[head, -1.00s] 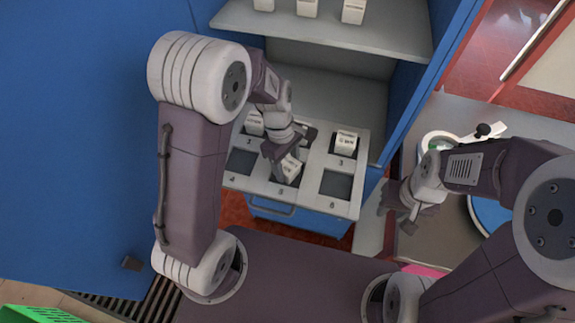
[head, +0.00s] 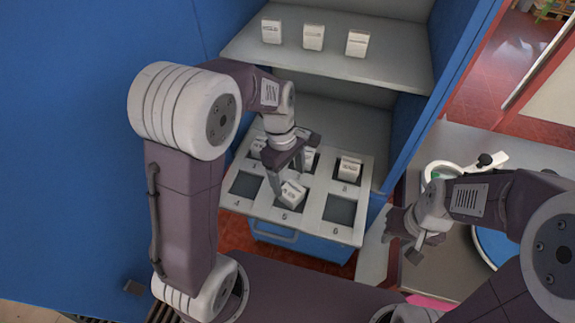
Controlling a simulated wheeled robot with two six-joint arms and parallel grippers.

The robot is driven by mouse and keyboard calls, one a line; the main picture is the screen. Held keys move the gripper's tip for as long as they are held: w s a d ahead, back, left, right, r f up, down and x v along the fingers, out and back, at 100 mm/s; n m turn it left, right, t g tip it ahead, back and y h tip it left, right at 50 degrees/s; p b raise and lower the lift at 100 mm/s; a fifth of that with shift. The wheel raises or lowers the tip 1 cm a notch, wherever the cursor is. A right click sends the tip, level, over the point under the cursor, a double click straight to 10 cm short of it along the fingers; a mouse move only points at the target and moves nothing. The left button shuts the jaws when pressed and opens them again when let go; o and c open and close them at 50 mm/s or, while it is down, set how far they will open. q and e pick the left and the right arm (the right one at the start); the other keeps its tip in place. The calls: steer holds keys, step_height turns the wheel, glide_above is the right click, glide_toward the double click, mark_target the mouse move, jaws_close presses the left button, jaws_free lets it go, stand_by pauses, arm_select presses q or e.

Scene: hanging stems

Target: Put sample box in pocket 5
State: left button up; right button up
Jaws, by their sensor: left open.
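The white sample box (head: 292,195) sits tilted at pocket 5, the front middle opening of the grey pocket panel (head: 263,211). Whether it is partly inside the pocket is hard to tell. My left gripper (head: 287,178) is open, just above and behind the box, with one finger by the box's left side. I cannot tell whether that finger touches it. My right gripper (head: 403,238) hangs to the right of the panel, away from the box; its jaw opening is unclear.
Pocket 4 (head: 246,184) and pocket 6 (head: 339,210) are empty. White boxes stand in the back row, including one in pocket 3 (head: 349,168); my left gripper partly hides others. A shelf (head: 390,69) with three boxes is above. Blue cabinet walls (head: 415,110) flank the panel.

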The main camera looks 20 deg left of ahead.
mark_target(286, 188)
arm_select(q)
step_height(286, 188, up, 5)
steer(key=s+a+f+m, duration=0.2)
steer(key=s+m, duration=0.1)
steer(key=m, duration=0.1)
steer(key=s+a+f+m+t+y, duration=0.1)
steer(key=s+a+f+m, duration=0.1)
steer(key=s+f+m, duration=0.1)
steer(key=s+a+f+m+t, duration=0.1)
steer(key=s+a+f+m, duration=0.1)
steer(key=m, duration=0.3)
steer(key=shift+s+a+f+m, duration=0.15)
steer(key=shift+s+f+m, duration=0.15)
steer(key=shift+s+m, duration=0.15)
stand_by(0.4)
